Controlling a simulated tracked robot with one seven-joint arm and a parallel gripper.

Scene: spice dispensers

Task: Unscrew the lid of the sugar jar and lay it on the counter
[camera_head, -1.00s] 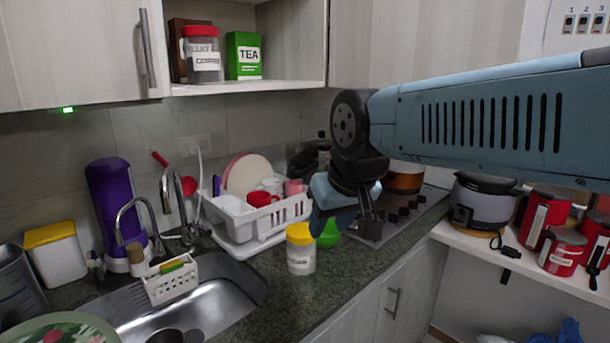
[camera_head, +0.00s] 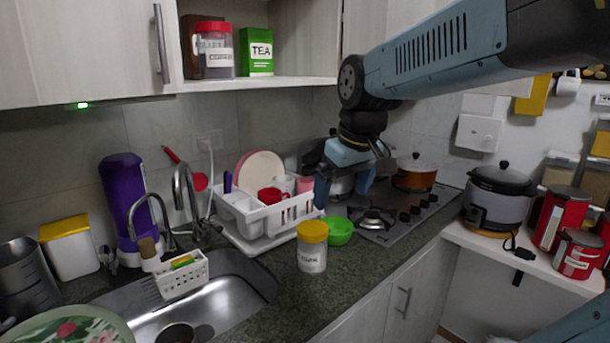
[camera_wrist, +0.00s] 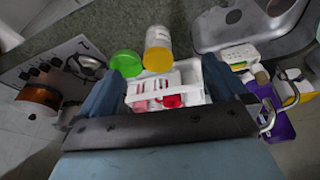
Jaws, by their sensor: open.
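The sugar jar (camera_head: 312,258) stands upright on the dark counter between the sink and the stove. It is clear with a white label, and its yellow lid (camera_head: 313,231) is on top. In the wrist view the jar (camera_wrist: 158,38) lies beyond the fingertips, with the yellow lid (camera_wrist: 157,60) facing the camera. My gripper (camera_head: 343,186) is open and empty, above and behind the jar to its right, near the dish rack. Its two fingers also show in the wrist view (camera_wrist: 180,85), apart from the jar.
The sink (camera_head: 222,300) is to the left and the stove (camera_head: 405,222) to the right. The counter (camera_head: 345,275) in front of the jar is bare.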

